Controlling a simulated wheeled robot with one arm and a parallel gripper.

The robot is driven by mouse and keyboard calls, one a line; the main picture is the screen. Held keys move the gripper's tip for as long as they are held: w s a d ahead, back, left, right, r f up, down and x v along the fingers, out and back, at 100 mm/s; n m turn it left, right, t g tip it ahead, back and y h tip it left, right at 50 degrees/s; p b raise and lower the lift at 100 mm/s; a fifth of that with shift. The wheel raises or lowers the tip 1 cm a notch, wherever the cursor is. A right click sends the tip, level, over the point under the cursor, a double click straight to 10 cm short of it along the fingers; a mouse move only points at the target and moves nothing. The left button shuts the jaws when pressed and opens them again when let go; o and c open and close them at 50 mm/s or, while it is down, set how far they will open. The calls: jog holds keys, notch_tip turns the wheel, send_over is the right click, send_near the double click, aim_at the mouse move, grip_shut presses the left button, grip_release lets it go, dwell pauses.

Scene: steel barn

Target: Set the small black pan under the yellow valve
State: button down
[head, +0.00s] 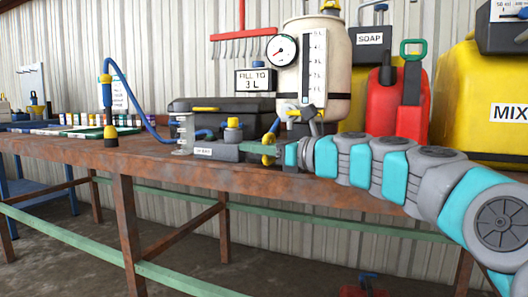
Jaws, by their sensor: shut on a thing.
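My gripper (268,150) is at the table's front edge, left of the white tank's spout, its fingers small and partly hidden by my arm. It is shut on a short green bar (250,147) that seems to be the handle of a low dark pan (203,154) with a white label. Whether the pan touches the tabletop is unclear. A yellow valve lever (292,112) shows on the spout of the white tank (338,62), above and right of my gripper. The space beneath the spout is largely hidden by my arm.
A clear jar (185,133) with a blue hose (150,122) stands left on the rusty table (160,164). A black case (190,104) lies behind. A red can (382,105) and yellow containers (475,100) stand right.

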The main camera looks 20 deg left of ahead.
jog(key=shift+w+d, duration=0.2)
jog(key=shift+w, duration=2.45)
jog(key=shift+f+b, duration=0.5)
jog(key=shift+f, duration=0.25)
jog(key=c, duration=0.9)
grip_release()
jog(key=shift+o, duration=0.2)
jog(key=p+v, duration=0.1)
jog(key=v, duration=1.1)
jog(key=shift+p, duration=0.35)
